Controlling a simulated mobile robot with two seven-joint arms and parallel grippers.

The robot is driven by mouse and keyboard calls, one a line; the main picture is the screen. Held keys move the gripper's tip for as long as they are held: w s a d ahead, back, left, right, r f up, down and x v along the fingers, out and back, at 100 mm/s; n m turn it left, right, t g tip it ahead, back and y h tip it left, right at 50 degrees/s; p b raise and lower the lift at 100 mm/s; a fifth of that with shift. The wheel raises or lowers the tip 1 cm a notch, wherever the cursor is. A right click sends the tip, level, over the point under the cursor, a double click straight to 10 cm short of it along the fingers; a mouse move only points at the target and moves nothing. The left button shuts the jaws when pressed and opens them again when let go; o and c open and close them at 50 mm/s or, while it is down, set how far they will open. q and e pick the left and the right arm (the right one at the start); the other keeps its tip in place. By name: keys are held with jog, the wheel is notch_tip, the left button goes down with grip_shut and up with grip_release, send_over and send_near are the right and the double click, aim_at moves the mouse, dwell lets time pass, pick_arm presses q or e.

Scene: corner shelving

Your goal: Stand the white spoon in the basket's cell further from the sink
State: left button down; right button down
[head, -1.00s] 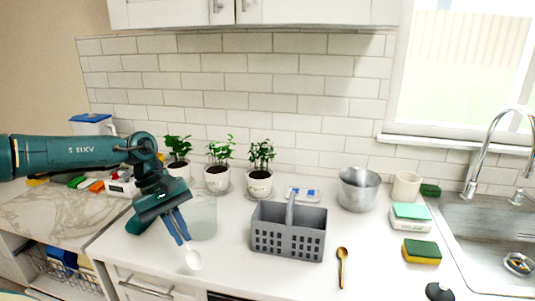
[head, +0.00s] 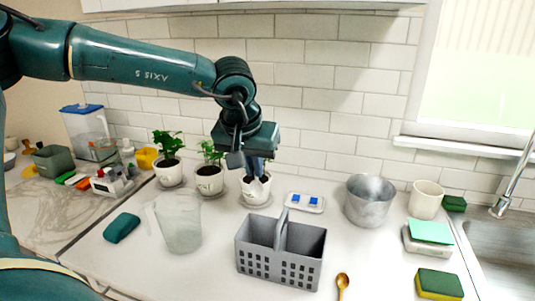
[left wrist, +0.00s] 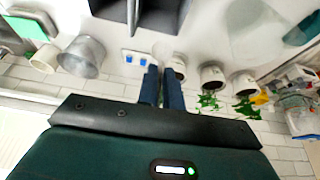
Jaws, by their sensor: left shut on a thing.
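The grey basket (head: 278,268) stands on the white counter, with an upright handle between its two cells. The left cell is the one further from the sink (head: 500,250). My left gripper (head: 257,168) is above and behind the basket, in front of the right-hand potted plant, shut on the white spoon (head: 258,186). The spoon hangs bowl down, and its white bowl blends with the white pot behind. In the left wrist view the blue fingers (left wrist: 162,88) point toward the basket (left wrist: 140,16), and the spoon's bowl (left wrist: 162,51) shows just past them.
A clear pitcher (head: 180,224) stands left of the basket. Plants (head: 209,180) line the wall. A metal pot (head: 369,202), a white cup (head: 425,199) and sponges (head: 439,284) are on the right. A wooden spoon (head: 342,283) lies right of the basket.

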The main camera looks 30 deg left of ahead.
aim_at(253, 195)
pick_arm(q)
jog(key=shift+s+f+b, duration=0.15)
jog(key=shift+f+b, duration=0.25)
jog(key=shift+f, duration=0.15)
jog(key=shift+s+f, duration=0.1)
jog(key=shift+f, duration=0.2)
notch_tip(253, 195, down, 2)
jog(key=shift+f+b, duration=0.1)
jog(key=shift+b, duration=0.8)
jog(key=shift+f+b, duration=1.15)
jog(key=shift+f, duration=0.5)
notch_tip(253, 195, down, 5)
jog(key=b, duration=0.5)
jog(key=shift+f, duration=0.1)
pick_arm(e)
jog(key=a+f+y, duration=0.1)
jog(key=a+f+t, duration=0.1)
jog(key=shift+w+a+f+y, duration=0.3)
jog(key=shift+a+f+y, duration=0.05)
jog(key=shift+a+y, duration=0.05)
